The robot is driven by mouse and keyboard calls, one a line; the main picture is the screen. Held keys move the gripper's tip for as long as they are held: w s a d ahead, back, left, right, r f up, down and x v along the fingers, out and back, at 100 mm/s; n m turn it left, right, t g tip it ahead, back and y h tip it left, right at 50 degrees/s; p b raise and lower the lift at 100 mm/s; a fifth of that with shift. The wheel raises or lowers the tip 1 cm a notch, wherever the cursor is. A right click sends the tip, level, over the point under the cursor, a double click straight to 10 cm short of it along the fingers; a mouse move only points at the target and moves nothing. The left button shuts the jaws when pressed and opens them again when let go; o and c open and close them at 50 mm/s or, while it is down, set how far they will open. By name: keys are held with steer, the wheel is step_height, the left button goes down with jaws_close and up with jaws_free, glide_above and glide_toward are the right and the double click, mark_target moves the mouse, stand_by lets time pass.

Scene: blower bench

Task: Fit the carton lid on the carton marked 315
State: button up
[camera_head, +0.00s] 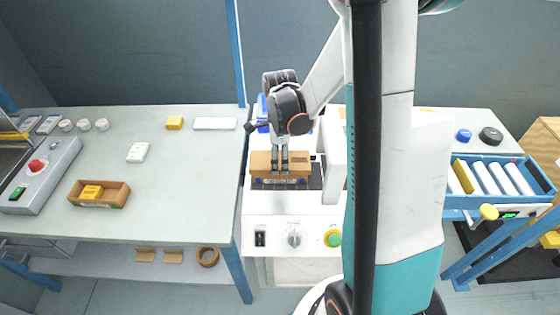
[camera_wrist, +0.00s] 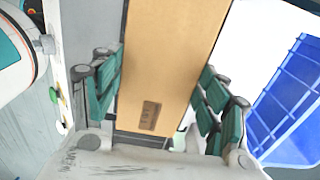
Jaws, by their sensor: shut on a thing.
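A long brown cardboard piece (camera_head: 297,160), likely the carton lid, is in my gripper (camera_head: 280,172) above the middle machine's dark top. In the wrist view the brown piece (camera_wrist: 165,65) runs between the two teal-padded fingers and bears a small dark mark I cannot read. Just below it in the head view is a pale strip with blue ends; I cannot tell if the piece touches it. An open brown carton (camera_head: 117,195) with a yellow block (camera_head: 92,191) inside sits on the left bench. I cannot read the number 315 anywhere.
A white upright housing (camera_head: 333,165) of the machine stands close right of my gripper. A blue bin (camera_wrist: 290,100) shows at the right of the wrist view. A blue tray (camera_head: 459,203) of white and yellow pieces is at the right. The left bench (camera_head: 190,190) has free room.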

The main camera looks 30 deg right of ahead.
mark_target(280, 160)
steer(key=shift+f, duration=0.4)
steer(key=shift+f+b, duration=0.5)
steer(key=shift+f, duration=0.05)
steer(key=o, duration=1.1)
steer(key=shift+r, duration=0.15)
steer(key=shift+r+p, duration=0.6)
steer(key=shift+p, duration=0.1)
step_height(280, 160, up, 12)
steer(key=p, duration=0.3)
steer(key=shift+f+p, duration=0.15)
steer(key=shift+p, duration=0.15)
steer(key=shift+a, duration=0.1)
